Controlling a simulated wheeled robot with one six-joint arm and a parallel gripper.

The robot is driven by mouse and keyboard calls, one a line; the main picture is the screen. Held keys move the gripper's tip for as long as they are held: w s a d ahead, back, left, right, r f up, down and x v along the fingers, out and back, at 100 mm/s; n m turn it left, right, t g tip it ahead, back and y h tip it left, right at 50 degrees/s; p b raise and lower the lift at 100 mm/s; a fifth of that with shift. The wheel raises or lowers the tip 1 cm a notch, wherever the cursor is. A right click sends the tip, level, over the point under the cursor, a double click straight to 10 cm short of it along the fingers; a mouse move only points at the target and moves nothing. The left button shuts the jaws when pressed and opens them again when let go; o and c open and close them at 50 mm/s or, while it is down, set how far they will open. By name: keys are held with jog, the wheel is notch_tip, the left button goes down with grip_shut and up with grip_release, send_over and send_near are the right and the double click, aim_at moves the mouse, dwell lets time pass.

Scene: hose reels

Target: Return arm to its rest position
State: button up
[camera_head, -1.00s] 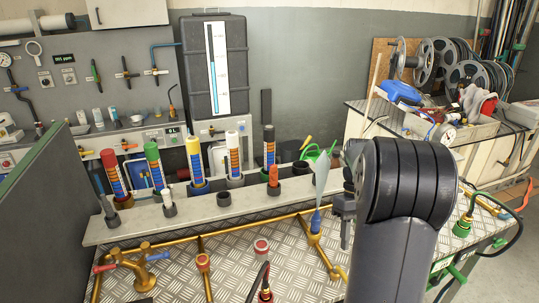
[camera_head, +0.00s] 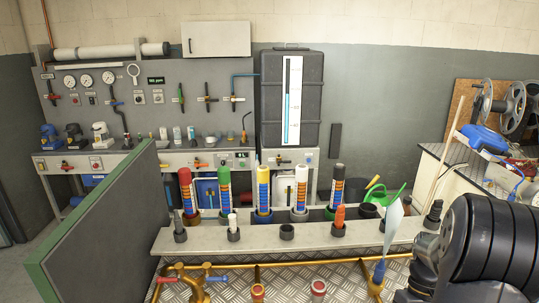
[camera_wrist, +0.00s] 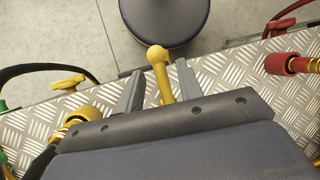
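My arm (camera_head: 485,245) stands at the right edge in the head view, its black ribbed joint in front of the bench. My gripper (camera_wrist: 160,68) shows in the wrist view as two grey fingers spread apart. A brass lever with a round knob (camera_wrist: 158,54) appears between the fingers in the picture. Gaps show beside it, and it does not look clamped. The fingertips are hidden or cut off in the head view. No marker for a rest position shows.
A tread-plate bench (camera_head: 335,285) carries brass pipes and a grey rack (camera_head: 265,240) of coloured tubes. A green-edged panel (camera_head: 95,225) rises at left. A red fitting (camera_wrist: 285,64) sits right in the wrist view.

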jog(key=v, duration=1.1)
jog(key=x, duration=1.1)
jog(key=shift+s+f, duration=0.1)
jog(key=shift+a+m+y, duration=0.4)
jog(key=shift+m, duration=0.7)
